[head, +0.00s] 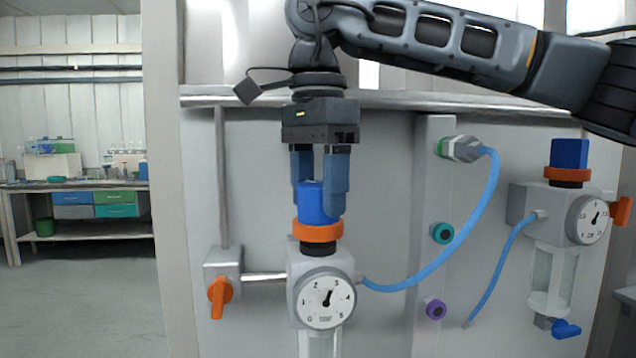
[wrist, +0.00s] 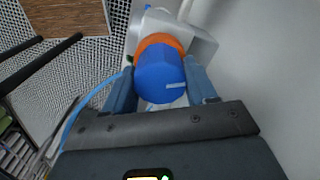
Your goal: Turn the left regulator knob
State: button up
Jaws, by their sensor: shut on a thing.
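The left regulator (head: 297,270) is a pale grey block on the panel with a round gauge (head: 325,299) on its front. Its blue knob (head: 312,203) stands upright on top, above an orange collar (head: 318,231). My gripper (head: 320,190) points straight down from above, its two blue fingers on either side of the knob, shut on it. In the wrist view the blue knob (wrist: 160,78) sits between both fingers, with the orange collar (wrist: 160,46) beyond it. The gauge needle points up and slightly right.
A right regulator (head: 553,198) with its own blue knob (head: 569,153) stands at the right. A blue hose (head: 462,235) curves from the left regulator to a fitting (head: 461,149). An orange valve handle (head: 219,296) is left of the regulator. A rail (head: 440,101) runs behind my gripper.

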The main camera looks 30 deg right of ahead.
aim_at(318, 183)
jog(key=n+p, duration=0.1)
jog(key=n, duration=0.5)
jog(key=shift+p, duration=0.4)
jog(key=n, duration=0.6)
jog(key=shift+p, duration=0.4)
jog(key=o, duration=1)
jog(key=shift+r, duration=3.9)
